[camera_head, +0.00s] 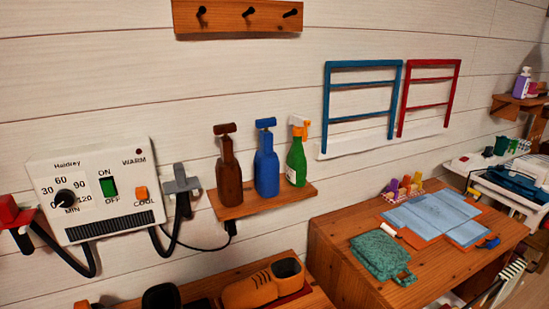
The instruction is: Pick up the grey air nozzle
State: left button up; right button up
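The grey air nozzle (182,181) is on the wall just right of the white hair dryer box (95,190). It has a grey cross-shaped top and a dark handle below. A black hose loops from near the bottom of the box up towards it. Whether it rests in a holder is hard to tell at this size. A similar red-topped nozzle (13,213) sits at the left edge, with a black hose of its own. Neither of my grippers shows in this view.
A small wooden shelf (268,200) with brown, blue and green bottles is close right of the grey nozzle. Pegs hang above.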

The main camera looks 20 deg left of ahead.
aim_at(181, 184)
jog(key=u, duration=1.45)
